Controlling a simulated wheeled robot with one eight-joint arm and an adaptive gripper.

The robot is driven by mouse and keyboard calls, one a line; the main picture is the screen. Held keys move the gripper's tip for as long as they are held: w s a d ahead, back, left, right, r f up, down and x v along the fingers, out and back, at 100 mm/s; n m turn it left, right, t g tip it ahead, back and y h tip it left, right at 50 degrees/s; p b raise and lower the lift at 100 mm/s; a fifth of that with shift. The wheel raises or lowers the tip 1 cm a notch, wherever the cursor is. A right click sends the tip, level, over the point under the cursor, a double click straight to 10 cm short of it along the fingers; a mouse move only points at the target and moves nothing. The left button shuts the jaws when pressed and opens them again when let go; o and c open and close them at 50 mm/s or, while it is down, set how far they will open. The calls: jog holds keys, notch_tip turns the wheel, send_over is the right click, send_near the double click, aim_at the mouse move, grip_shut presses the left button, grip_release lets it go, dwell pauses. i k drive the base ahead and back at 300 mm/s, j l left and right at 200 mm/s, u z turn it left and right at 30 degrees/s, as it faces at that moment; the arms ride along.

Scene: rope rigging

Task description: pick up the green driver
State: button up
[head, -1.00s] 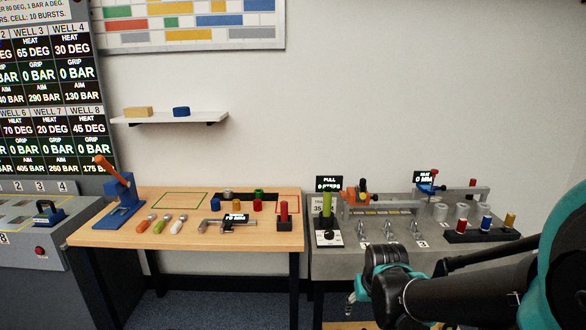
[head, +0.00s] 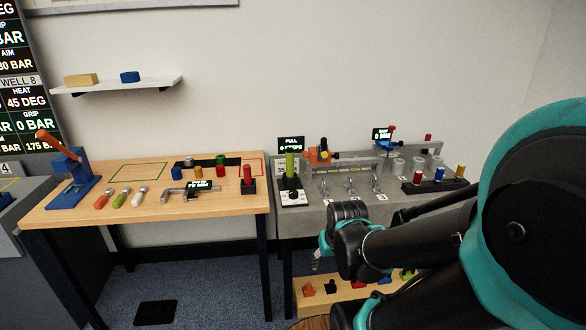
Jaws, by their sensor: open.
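The green driver (head: 121,199) lies on the wooden table (head: 70,213), near its front left. It lies between an orange-handled driver (head: 103,200) and a white-handled driver (head: 139,197). My gripper (head: 316,264) hangs in front of the gap between the two tables, well to the right of the green driver and apart from it. It is open, partly hidden behind my own dark arm links, and I see nothing held in it.
A blue press with an orange lever (head: 65,175) stands left of the drivers. A low wooden shelf (head: 345,294) with small coloured parts sits under the grey bench (head: 330,214).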

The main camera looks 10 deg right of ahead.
aim_at(289, 151)
jog(key=i+l+z, duration=0.25)
jog(key=i+l, duration=0.25)
jog(key=i+l+z, duration=0.25)
jog(key=i, duration=0.4)
jog(key=l, duration=0.1)
